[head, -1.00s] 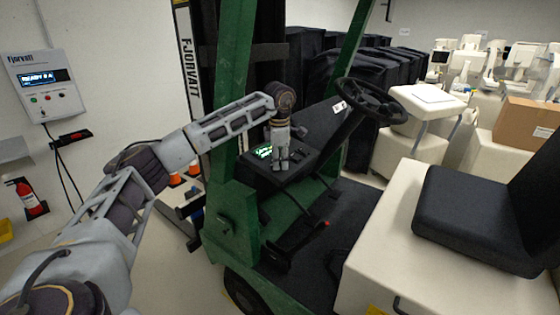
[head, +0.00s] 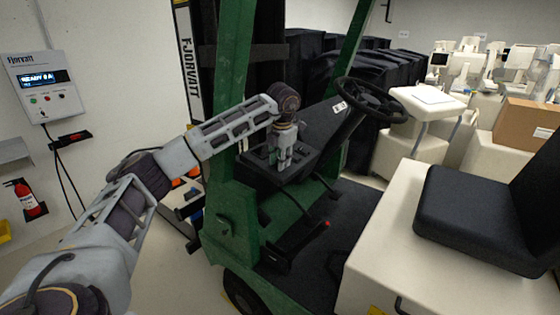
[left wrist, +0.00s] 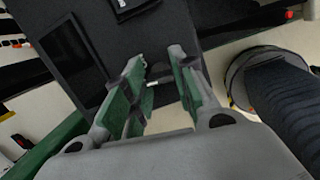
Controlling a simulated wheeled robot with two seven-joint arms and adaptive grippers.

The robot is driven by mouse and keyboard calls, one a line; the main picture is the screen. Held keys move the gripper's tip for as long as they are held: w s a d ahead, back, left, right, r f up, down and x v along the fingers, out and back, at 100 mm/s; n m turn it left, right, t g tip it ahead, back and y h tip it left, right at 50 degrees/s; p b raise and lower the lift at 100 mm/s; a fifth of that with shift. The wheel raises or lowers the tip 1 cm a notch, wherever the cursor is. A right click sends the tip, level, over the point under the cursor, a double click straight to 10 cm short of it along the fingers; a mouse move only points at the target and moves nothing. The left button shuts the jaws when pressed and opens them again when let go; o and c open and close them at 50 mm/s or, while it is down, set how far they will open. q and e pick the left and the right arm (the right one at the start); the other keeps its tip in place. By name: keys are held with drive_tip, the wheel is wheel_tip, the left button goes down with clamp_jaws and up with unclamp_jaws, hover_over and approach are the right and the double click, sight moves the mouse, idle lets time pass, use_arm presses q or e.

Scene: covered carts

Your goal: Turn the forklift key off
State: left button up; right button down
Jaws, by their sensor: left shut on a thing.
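The green forklift (head: 232,218) stands in the middle of the head view, with a dark dash panel (head: 310,132) ahead of its steering wheel. My left gripper (head: 281,165) points down onto the panel. In the left wrist view its two green-padded fingers (left wrist: 158,78) are closed around a small pale piece, the key (left wrist: 149,84). The fingers hide most of the key. The panel's screen (left wrist: 72,52) beside the gripper is dark. My right gripper is not in view.
The steering wheel (head: 370,101) and the black seat (head: 468,212) are to the right of my left gripper. A green post (head: 232,75) rises close by my left forearm. A wall box (head: 41,85) with a lit display hangs at far left.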

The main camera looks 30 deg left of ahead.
use_arm(q)
drive_tip(key=shift+n, duration=0.7)
drive_tip(key=o, duration=1)
drive_tip(key=shift+r, duration=0.1)
drive_tip(key=shift+v, duration=5.9)
drive_tip(key=shift+d, duration=0.15)
drive_tip(key=shift+d, duration=0.1)
